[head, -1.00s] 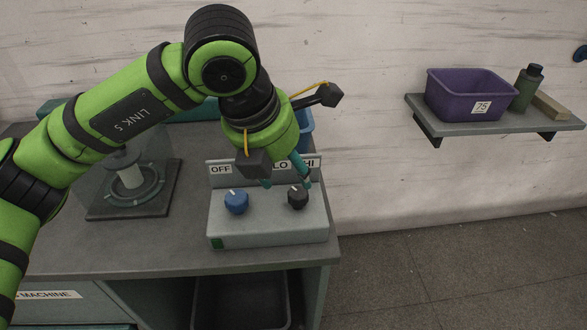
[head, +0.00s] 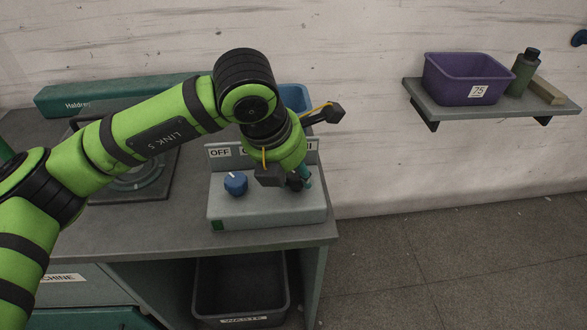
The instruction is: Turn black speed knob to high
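The black speed knob (head: 294,182) is on the right of the grey control box (head: 265,208), partly hidden by my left gripper. A blue knob (head: 235,183) with a white mark is on the left of the same box. My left gripper (head: 300,179) points down at the black knob; one teal finger shows just to the knob's right. The other finger is hidden, so I cannot tell whether the fingers touch or grip the knob. The label plate behind shows OFF (head: 220,153); its other labels are mostly covered. My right gripper is not in view.
The box stands on a grey bench (head: 150,237) near its right edge. A dark waste bin (head: 240,287) is below. A wall shelf (head: 437,107) at right holds a purple bin (head: 465,79) and a green bottle (head: 523,73). A teal box (head: 115,92) lies at the back left.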

